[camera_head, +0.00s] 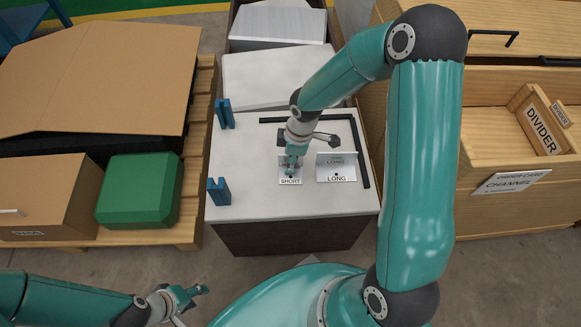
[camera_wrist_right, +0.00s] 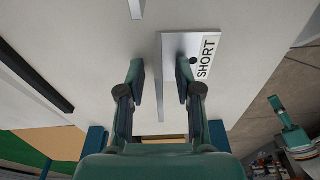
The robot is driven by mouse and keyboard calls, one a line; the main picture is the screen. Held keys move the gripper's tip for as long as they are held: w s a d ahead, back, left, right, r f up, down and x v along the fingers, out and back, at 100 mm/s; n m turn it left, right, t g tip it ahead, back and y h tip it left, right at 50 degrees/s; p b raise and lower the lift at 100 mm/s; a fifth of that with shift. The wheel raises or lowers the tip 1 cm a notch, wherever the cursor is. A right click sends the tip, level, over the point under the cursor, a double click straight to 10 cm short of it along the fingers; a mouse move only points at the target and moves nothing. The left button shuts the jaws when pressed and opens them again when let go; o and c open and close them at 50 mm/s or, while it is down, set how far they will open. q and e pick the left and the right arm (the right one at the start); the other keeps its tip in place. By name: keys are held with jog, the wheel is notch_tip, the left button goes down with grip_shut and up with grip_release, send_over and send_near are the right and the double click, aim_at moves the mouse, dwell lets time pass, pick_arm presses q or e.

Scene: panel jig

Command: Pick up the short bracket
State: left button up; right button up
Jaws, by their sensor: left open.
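The short bracket (camera_head: 290,181) lies on the light table top with its SHORT label at the front. In the right wrist view, the bracket (camera_wrist_right: 180,45) has a flat labelled plate with a dark hole and a thin upright flange. My right gripper (camera_head: 291,163) is down over it and hides much of it in the head view. Its fingers (camera_wrist_right: 161,72) are apart, one on each side of the flange, with gaps visible. My left gripper (camera_head: 190,292) is open and empty at the lower left, away from the table.
The long bracket (camera_head: 337,168) stands close to the right of the short one. A black angled rail (camera_head: 359,150) bounds the table's back and right. Two blue upright blocks (camera_head: 219,191) stand at the left edge. A green case (camera_head: 140,190) lies on the pallet.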

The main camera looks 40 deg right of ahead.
grip_shut()
